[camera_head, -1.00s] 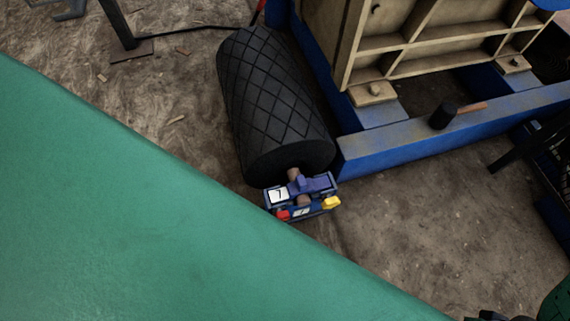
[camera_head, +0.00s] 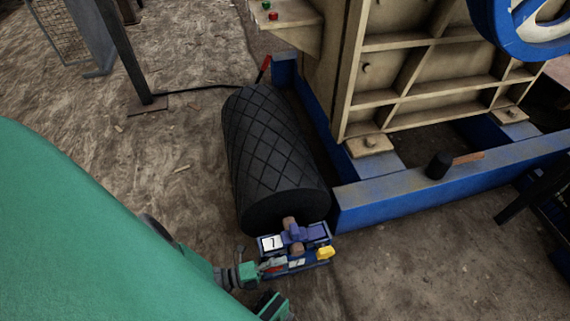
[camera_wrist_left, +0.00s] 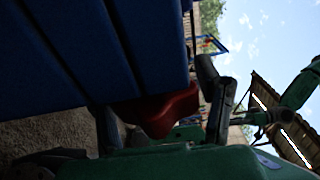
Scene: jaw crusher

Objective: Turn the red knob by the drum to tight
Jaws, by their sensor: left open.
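The black drum (camera_head: 275,160), with a diamond tread, lies on the ground beside the blue frame. Its near end sits in a small blue bearing block (camera_head: 310,258) with a white number plate (camera_head: 271,243) and a yellow part (camera_head: 326,253). The red knob (camera_head: 272,265) is on the block's lower left and is partly covered by my left gripper (camera_head: 262,269). In the left wrist view the red knob (camera_wrist_left: 160,110) shows below a dark blue ribbed surface, between my open left fingers. I cannot tell whether they touch it. My right gripper is out of view.
The blue base beam (camera_head: 450,185) of the tan crusher (camera_head: 420,70) runs right of the drum. A dark post (camera_head: 125,50) stands at the back left. Bare dirt lies right of the block. My green arm fills the lower left.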

